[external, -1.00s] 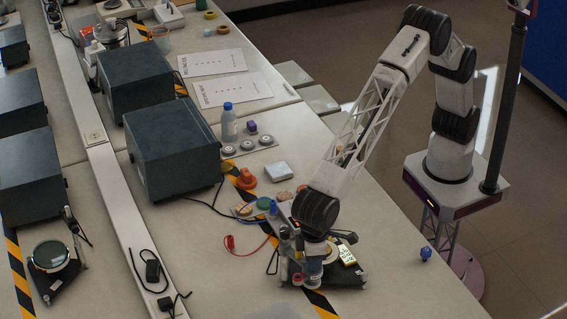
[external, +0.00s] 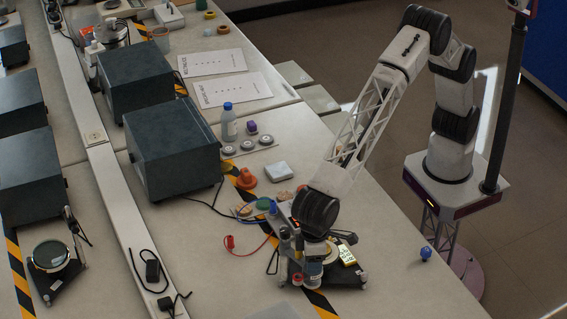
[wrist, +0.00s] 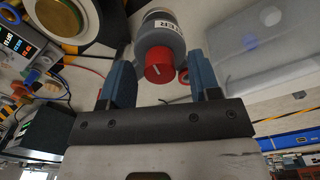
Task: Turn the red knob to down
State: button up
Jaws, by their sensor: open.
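The red knob (wrist: 159,66) shows in the wrist view, on the end of a grey cylindrical body (wrist: 160,32) with a white label. A pale mark shows on its face, but I cannot read its direction surely. My gripper (wrist: 160,75) is open, with one blue finger to the left of the knob and one to the right. Gaps show on both sides, so it is not gripped. In the external view my gripper (external: 314,247) is low over the cluttered end of the bench, mostly hidden by my wrist, and I cannot pick out the knob surely there.
In the wrist view a clear plastic box (wrist: 262,45) is at the right, and a round device (wrist: 62,15) and a meter with a lit display (wrist: 18,45) are at the left. In the external view an orange object (external: 246,173) and dark boxes (external: 172,145) stand farther back.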

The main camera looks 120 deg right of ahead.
jog(key=shift+r, duration=0.1)
jog(key=shift+r, duration=3.8)
jog(key=shift+d, duration=0.1)
jog(key=shift+s+d+r, duration=0.1)
jog(key=shift+d+r, duration=0.1)
jog(key=shift+d, duration=0.05)
jog(key=s+d+r+n, duration=0.1)
jog(key=s+d+r, duration=0.3)
jog(key=s+d, duration=0.45)
jog(key=s+d+r+t, duration=0.1)
jog(key=s+d+r, duration=0.4)
jog(key=d, duration=0.7)
jog(key=s+d+r+n, duration=0.1)
jog(key=s+d+r, duration=0.3)
jog(key=s+d, duration=0.55)
jog(key=s+d+f, duration=0.2)
jog(key=s+d, duration=0.3)
jog(key=s, duration=0.5)
jog(key=s+d+f+n+t, duration=0.1)
jog(key=s+d+f, duration=0.2)
jog(key=s, duration=0.7)
jog(key=s+d+f+n, duration=0.1)
jog(key=s+d+f, duration=0.1)
jog(key=s+d, duration=0.5)
jog(key=s, duration=0.3)
jog(key=shift+s+d+f+t, duration=0.3)
jog(key=shift+s+d+f, duration=0.1)
